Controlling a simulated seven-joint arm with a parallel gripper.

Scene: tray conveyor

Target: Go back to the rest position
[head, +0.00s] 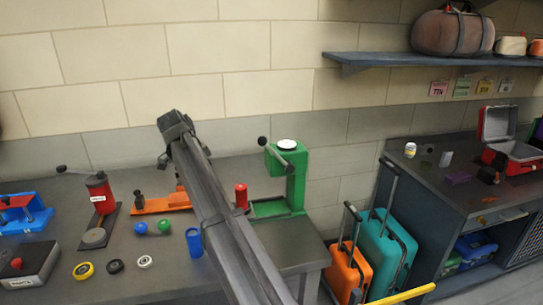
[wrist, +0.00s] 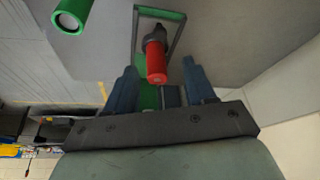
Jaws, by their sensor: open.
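My gripper (wrist: 159,68) shows in the wrist view with its two dark fingers apart. A red cylinder (wrist: 156,64) with a dark end shows between and beyond the fingertips; I cannot tell any contact, and the fingers are not closed on it. A green frame and base (wrist: 172,22) lie around it. In the head view my arm crosses the middle of the bench, and I cannot make out the fingers there. A red cylinder (head: 241,197) stands just right of the arm, beside the green press (head: 290,180).
On the bench (head: 150,275) stand a red press (head: 98,190), an orange tool (head: 160,204), a blue cup (head: 194,242) and several small rings and balls. Orange (head: 343,268) and teal (head: 388,240) suitcases stand right of it. A shelf (head: 390,59) hangs on the wall.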

